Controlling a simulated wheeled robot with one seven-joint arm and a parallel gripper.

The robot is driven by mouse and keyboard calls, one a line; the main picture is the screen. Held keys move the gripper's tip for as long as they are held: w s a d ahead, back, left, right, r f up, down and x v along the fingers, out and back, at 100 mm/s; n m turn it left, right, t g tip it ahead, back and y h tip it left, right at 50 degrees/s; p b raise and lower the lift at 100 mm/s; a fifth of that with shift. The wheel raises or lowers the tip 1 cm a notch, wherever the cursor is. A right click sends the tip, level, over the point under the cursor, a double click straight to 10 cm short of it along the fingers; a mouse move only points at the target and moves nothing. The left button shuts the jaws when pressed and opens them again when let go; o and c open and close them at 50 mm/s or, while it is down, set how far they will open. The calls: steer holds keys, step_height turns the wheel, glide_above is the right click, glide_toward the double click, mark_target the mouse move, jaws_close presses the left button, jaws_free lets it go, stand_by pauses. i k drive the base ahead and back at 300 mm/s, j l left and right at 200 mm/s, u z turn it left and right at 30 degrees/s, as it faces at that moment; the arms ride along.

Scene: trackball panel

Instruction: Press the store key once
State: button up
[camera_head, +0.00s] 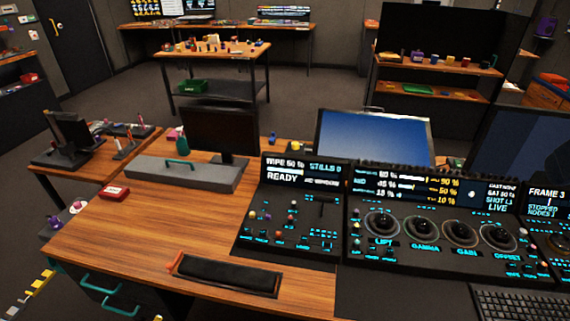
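The trackball panel (436,253) stands on the desk at the right. It has a row of dark trackballs in rings, with lettering that seems to read LIFT, GAMMA, GAIN and OFFSET. Small lit keys lie around and below the rings. A smaller panel (290,226) to its left has coloured knobs, lit keys and a screen reading WIPE 50 %, STILLS 0 and READY. The key labels are too small to read, so I cannot tell which one is the store key. My gripper is not in view.
A black padded rest (228,276) lies at the desk's front edge. A red box (114,192), a grey case (183,174) and a dark monitor (220,133) are on the left. A blue-screened display (372,138) stands behind the panels. A keyboard (520,304) lies front right. Bare wood (170,235) is left of the panels.

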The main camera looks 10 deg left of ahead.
mark_target(525, 267)
steer(key=z, duration=1.05)
